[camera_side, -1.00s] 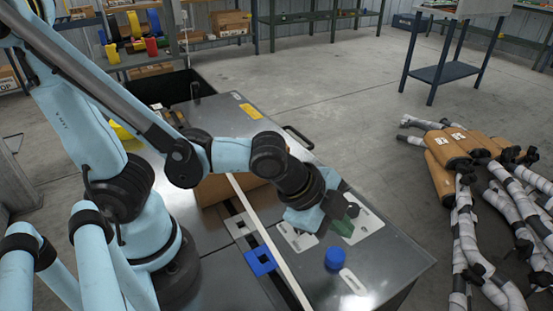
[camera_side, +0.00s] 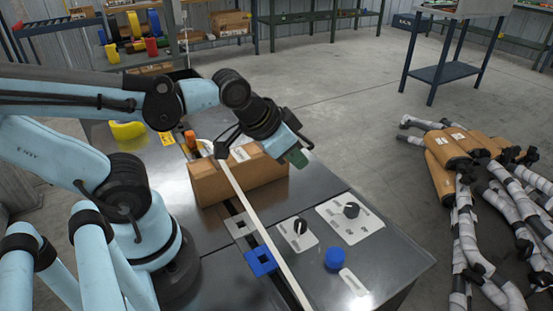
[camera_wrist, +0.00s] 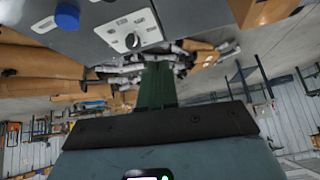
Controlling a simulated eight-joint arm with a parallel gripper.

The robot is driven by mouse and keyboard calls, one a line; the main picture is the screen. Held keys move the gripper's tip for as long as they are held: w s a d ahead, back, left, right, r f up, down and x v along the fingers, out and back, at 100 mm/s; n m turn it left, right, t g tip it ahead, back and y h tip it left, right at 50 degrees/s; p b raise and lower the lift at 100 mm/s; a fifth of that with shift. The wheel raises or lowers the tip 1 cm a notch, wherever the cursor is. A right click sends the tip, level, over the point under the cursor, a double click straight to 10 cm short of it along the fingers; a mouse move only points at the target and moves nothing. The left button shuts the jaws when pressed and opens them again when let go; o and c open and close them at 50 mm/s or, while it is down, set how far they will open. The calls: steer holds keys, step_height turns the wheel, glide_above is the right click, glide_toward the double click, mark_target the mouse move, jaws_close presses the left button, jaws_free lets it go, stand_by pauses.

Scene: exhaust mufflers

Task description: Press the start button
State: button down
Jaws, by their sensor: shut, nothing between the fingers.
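A round blue button (camera_side: 335,258) stands up from the grey metal table top, beside a small white label plate (camera_side: 354,282). I cannot read its label. It also shows at the top left of the wrist view (camera_wrist: 67,17). My gripper (camera_side: 298,158) has green fingertips. It is shut and empty, raised above the table beside the cardboard box, well apart from the button. The shut green fingers (camera_wrist: 157,84) fill the middle of the wrist view.
A cardboard box (camera_side: 240,180) stands on the table, left of and below my gripper. A white strip (camera_side: 262,230) runs past a blue square bracket (camera_side: 261,261). Wrapped exhaust mufflers (camera_side: 460,200) lie on the floor at right.

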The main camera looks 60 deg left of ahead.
steer(key=shift+s+a+r+n, duration=0.15)
steer(key=shift+a+n, duration=0.25)
steer(key=shift+s+a+r+n, duration=0.1)
steer(key=shift+s+a+n, duration=0.05)
steer(key=shift+a+n, duration=0.25)
step_height(320, 180, up, 2)
steer(key=m+g, duration=0.7)
steer(key=m, duration=1.1)
glide_above(335, 255)
steer(key=shift+r, duration=0.2)
steer(key=shift+f, duration=0.1)
step_height(335, 255, down, 14)
steer(key=shift+r, duration=0.1)
